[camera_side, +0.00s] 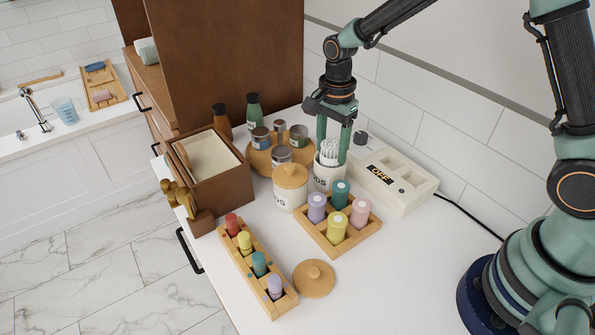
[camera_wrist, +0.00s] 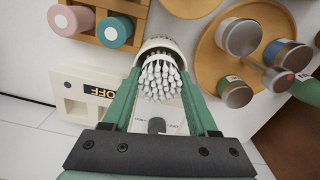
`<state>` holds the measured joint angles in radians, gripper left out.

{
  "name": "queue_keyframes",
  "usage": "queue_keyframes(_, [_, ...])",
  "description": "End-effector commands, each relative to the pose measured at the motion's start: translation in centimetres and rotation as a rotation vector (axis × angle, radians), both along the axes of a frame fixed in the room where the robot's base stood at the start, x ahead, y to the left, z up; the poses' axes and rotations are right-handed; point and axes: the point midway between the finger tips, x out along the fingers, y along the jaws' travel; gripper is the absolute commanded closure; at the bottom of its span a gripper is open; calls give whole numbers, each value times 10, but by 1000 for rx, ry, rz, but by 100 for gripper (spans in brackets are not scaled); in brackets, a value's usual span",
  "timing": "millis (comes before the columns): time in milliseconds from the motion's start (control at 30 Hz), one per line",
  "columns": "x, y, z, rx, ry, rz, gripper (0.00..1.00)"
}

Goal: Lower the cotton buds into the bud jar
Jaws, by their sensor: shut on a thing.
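The cotton buds (camera_side: 329,151) are a bundle of white sticks with white tips, upright between the fingers of my gripper (camera_side: 336,150). In the wrist view, my gripper (camera_wrist: 160,95) is shut on the buds (camera_wrist: 160,78), one finger on each side. The bud jar (camera_side: 325,180) is an open white pot with dark lettering, directly below the fingers. Its pale rim shows behind the bundle in the wrist view (camera_wrist: 160,43). The lower ends of the buds appear to be at or inside the jar's mouth; how deep is hidden.
A lidded jar (camera_side: 290,194) stands close left of the bud jar. A wooden bottle rack (camera_side: 316,235) is in front, a white switch box (camera_side: 399,190) to the right, and a round tray of tins (camera_side: 262,160) behind left. A loose wooden lid (camera_side: 314,278) lies in front.

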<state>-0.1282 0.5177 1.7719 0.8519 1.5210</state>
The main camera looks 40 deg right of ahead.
Motion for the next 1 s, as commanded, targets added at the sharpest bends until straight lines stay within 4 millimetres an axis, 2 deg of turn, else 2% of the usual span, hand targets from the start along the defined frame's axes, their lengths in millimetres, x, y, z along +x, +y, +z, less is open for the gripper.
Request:
queue_keyframes(833, [0,0,-4,0,0,0,93])
queue_keyframes(867, [0,0,-4,0,0,0,33])
queue_keyframes(933, [0,0,-4,0,0,0,6])
queue_keyframes(1000, [0,0,-4,0,1,0,6])
